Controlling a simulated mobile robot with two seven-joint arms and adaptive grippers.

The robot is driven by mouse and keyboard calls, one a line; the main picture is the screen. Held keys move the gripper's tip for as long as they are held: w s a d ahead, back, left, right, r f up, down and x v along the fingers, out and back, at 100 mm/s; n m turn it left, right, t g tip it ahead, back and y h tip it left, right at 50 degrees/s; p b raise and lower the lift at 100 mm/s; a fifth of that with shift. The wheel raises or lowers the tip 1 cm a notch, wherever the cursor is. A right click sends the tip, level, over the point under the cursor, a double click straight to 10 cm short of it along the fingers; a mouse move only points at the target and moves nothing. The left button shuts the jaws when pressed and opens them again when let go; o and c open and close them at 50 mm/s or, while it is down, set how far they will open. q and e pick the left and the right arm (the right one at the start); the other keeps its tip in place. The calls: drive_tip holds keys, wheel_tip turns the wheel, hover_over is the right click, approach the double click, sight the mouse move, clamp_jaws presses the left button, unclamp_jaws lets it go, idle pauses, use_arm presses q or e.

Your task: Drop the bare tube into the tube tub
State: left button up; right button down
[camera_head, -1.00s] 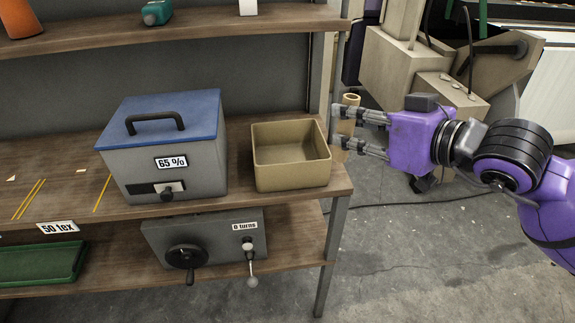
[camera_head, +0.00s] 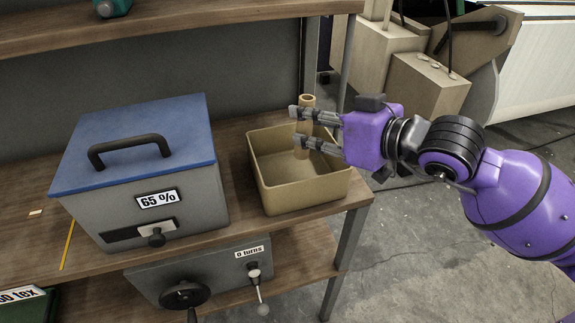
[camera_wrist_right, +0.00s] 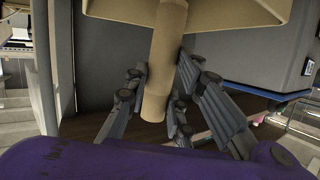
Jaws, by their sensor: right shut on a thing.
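The bare tube (camera_head: 306,128) is a plain tan cylinder, held upright. My right gripper (camera_head: 305,128) is shut on it, with the fingers coming in from the right. In the head view the tube shows over the inside of the tan tube tub (camera_head: 268,196), with its lower end in front of the tub's back wall. In the right wrist view the tube (camera_wrist_right: 165,50) runs between the fingers, and part of the tub (camera_wrist_right: 240,10) shows at the top. I cannot tell how far the tube's lower end is above the tub's floor. My left gripper is not in view.
A grey box with a blue lid (camera_head: 140,135) and a "65 %" label stands left of the tub. An upper shelf (camera_head: 190,28) runs above. A crank unit (camera_head: 205,278) sits on the shelf below. Floor is open at the right.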

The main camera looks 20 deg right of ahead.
sight(311, 103)
drive_tip(key=shift+f, duration=0.4)
wheel_tip(311, 103, down, 5)
drive_tip(key=shift+r+b, duration=0.1)
drive_tip(key=shift+b, duration=0.9)
drive_tip(key=c, duration=1.4)
unclamp_jaws()
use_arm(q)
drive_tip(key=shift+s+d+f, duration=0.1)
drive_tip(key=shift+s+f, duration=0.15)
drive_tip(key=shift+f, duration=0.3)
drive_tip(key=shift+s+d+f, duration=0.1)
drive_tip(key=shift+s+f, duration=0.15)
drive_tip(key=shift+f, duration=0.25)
use_arm(e)
wheel_tip(311, 103, up, 10)
drive_tip(key=shift+r, duration=0.1)
